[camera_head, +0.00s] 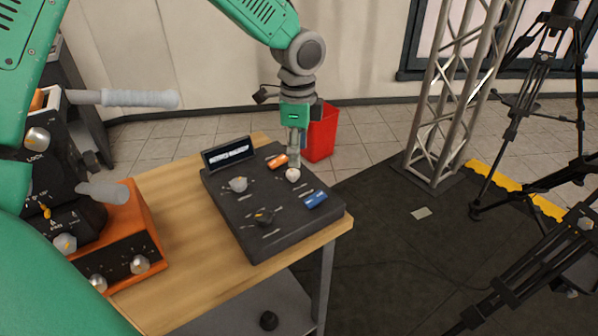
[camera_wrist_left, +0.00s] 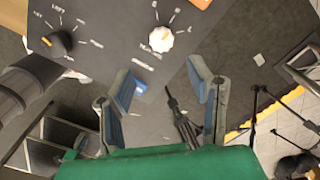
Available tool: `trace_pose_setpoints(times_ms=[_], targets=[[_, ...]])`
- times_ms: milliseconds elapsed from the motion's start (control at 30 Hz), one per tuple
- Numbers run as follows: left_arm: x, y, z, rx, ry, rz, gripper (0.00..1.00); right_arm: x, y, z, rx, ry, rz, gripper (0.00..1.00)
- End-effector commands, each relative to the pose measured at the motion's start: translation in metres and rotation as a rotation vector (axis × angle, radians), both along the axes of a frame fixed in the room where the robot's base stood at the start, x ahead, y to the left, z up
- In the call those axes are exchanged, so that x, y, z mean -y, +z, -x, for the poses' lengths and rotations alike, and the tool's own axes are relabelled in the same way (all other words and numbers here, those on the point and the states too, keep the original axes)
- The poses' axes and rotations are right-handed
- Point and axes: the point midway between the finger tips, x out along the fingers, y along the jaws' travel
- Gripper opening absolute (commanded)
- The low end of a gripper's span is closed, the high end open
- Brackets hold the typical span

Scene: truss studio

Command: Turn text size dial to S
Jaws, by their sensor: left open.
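A white dial (camera_head: 292,175) sits on a dark control panel (camera_head: 283,225) on the wooden table. It also shows in the left wrist view (camera_wrist_left: 160,39), with small white marks around it; their lettering is too small to read surely. My left gripper (camera_head: 294,162) is right above this dial in the head view. In the left wrist view my left gripper (camera_wrist_left: 160,80) has its fingers spread apart, with nothing between them; the dial lies beyond the fingertips, apart from them. My right gripper is in neither view.
The panel also carries a silver dial (camera_head: 238,184), a black dial (camera_head: 263,217), an orange switch (camera_head: 277,161), a blue switch (camera_head: 315,199) and a small display (camera_head: 228,154). An orange device (camera_head: 140,230) stands at left. A red bin (camera_head: 322,135) is behind the table.

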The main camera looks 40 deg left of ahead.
Motion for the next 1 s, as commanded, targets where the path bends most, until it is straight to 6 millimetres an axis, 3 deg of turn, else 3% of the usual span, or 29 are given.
trace_pose_setpoints(times_ms=[100,267,700,733,867,1000], targets=[[-0.006,-0.028,0.002,-0.003,0.003,0.007,0.47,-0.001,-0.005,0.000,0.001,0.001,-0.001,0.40],[-0.004,-0.049,0.002,0.000,0.002,0.004,0.47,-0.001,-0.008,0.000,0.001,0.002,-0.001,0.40],[0.003,-0.057,0.001,0.003,0.001,-0.003,0.47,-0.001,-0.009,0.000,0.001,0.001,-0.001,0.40],[0.002,-0.057,0.001,0.002,0.001,-0.002,0.43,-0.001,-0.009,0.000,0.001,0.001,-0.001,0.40],[-0.003,-0.059,0.001,0.001,0.003,0.003,0.00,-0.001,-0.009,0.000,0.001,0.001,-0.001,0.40],[-0.006,-0.061,0.003,-0.002,0.004,0.004,0.00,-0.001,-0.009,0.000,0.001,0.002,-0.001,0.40]])
